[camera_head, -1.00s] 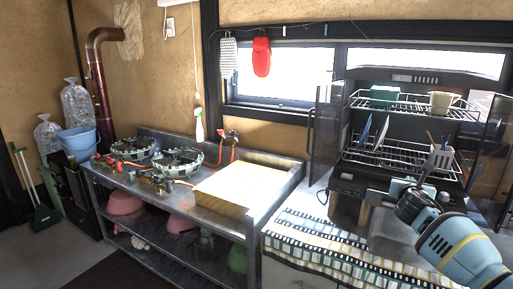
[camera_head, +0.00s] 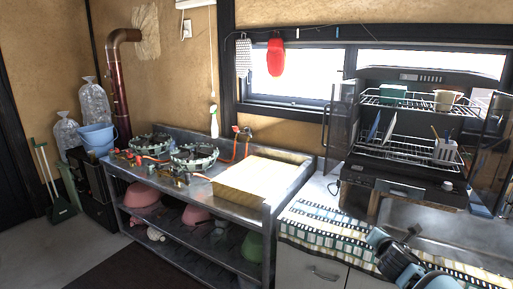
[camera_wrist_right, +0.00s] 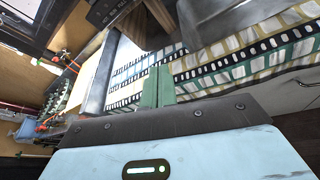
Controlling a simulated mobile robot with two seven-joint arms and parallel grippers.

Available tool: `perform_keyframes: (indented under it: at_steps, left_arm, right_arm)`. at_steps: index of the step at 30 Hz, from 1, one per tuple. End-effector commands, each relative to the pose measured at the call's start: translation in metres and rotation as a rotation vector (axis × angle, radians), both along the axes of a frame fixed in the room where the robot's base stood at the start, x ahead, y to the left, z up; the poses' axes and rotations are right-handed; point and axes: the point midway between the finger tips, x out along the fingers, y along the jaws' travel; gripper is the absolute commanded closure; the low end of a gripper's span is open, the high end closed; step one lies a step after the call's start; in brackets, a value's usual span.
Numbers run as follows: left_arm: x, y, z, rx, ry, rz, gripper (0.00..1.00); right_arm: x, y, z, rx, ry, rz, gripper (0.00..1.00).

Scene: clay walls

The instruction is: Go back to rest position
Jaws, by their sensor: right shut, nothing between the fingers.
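My right gripper (camera_head: 378,238) is low at the lower right of the head view, in front of the patterned cloth (camera_head: 325,232) on the counter. In the right wrist view its two green fingers (camera_wrist_right: 157,80) are together with nothing between them, and the cloth shows beyond them. The gripper's blue and dark body fills the bottom of that view. My left gripper is not in view.
A dish cabinet (camera_head: 400,190) with wire racks, cups and plates stands on the right counter. A steel table (camera_head: 200,197) with two burners and bowls below is at the middle. Open floor (camera_head: 70,245) lies at the left.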

Motion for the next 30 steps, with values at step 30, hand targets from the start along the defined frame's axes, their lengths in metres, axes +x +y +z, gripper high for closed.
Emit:
perform_keyframes:
  at_steps: [30]
  left_arm:
    - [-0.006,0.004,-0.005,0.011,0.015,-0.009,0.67]
  right_arm:
    - [-0.421,0.190,-0.263,1.949,0.106,-0.824,1.00]
